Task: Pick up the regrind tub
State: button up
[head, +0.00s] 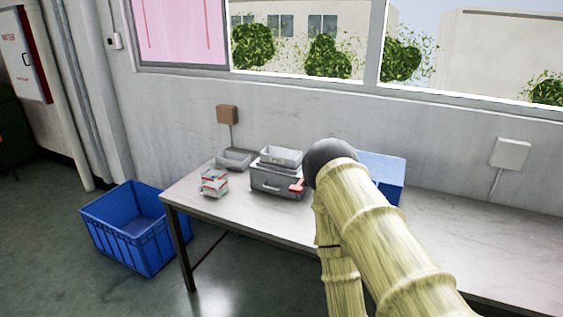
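I cannot tell for sure which container is the regrind tub. A small open grey tub (234,160) stands at the back left of the table. To its right is a larger grey box (276,184) with another open light grey tub (281,157) on top of it. A red part (297,186) shows at the box's right front; what it is, I cannot tell. My arm, in a pale sleeve with a dark joint, rises in front of the table. My gripper does not show, so its state and distance from the tubs are hidden.
The long pale table (241,213) runs along the wall. A small red-and-white stack (214,183) stands near its left front. A blue box (385,172) is partly behind my arm. A large blue crate (150,258) sits on the floor to the left. The table's right part looks clear.

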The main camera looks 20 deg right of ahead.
aim_at(213, 178)
jog(key=z, duration=0.25)
jog(key=k, duration=0.35)
jog(key=u, duration=2.1)
jog(key=i, duration=3.2)
jog(key=z, duration=1.4)
jog(key=i, duration=0.8)
jog(key=z, duration=1.25)
jog(key=i, duration=0.25)
jog(key=z, duration=0.05)
